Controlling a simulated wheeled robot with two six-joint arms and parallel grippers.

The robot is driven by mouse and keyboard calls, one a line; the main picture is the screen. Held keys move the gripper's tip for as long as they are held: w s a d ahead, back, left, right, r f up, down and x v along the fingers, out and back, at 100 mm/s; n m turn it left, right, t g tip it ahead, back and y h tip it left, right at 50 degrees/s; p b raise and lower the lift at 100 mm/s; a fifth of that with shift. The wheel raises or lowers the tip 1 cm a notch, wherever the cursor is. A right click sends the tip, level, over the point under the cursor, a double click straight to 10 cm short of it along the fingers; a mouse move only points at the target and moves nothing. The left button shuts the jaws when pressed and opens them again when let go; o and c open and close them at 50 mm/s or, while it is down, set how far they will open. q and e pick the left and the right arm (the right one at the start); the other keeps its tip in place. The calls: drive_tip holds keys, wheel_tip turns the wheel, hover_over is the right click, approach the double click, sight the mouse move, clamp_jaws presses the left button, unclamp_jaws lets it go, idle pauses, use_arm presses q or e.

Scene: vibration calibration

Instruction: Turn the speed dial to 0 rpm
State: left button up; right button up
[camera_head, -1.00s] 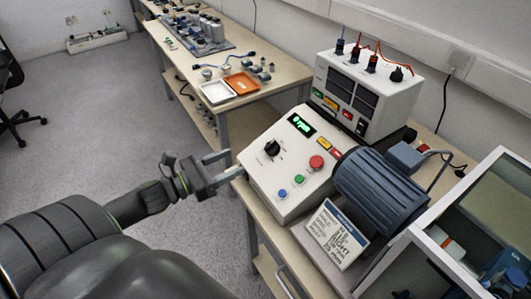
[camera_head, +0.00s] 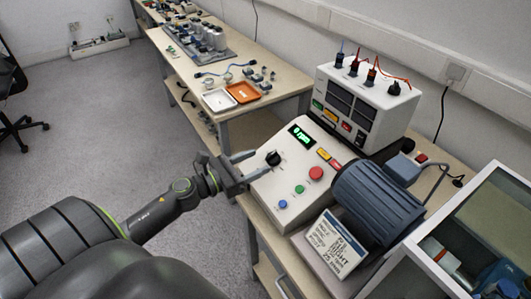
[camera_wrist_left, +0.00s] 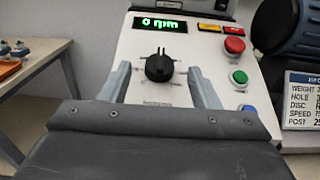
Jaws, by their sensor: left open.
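The speed dial (camera_head: 273,158) is a black knob on the sloping white control box (camera_head: 262,190). In the left wrist view the dial (camera_wrist_left: 159,67) shows between my two fingers, a little beyond their tips, its pointer line roughly upright. The green display (camera_head: 301,133) reads 0 rpm, and the display (camera_wrist_left: 159,24) reads the same in the left wrist view. My left gripper (camera_head: 256,163) is open and empty, its fingers close to the dial at the left edge of the box. I cannot tell whether a finger touches the box. My right gripper is not in view.
Red (camera_head: 316,173), green (camera_head: 299,189) and blue (camera_head: 283,204) buttons sit on the box near the dial. A motor (camera_head: 372,203) and a text placard (camera_head: 337,245) stand to the right. A white instrument with cables (camera_head: 368,105) stands behind.

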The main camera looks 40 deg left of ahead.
sight(269, 157)
use_arm(q)
drive_tip(key=p+x, duration=0.1)
drive_tip(key=x, duration=0.2)
drive_tip(key=shift+w+d+r, duration=0.1)
drive_tip(key=shift+w+d, duration=0.2)
drive_tip(key=shift+w, duration=0.15)
drive_tip(key=shift+p, duration=0.3)
drive_tip(key=c, duration=1)
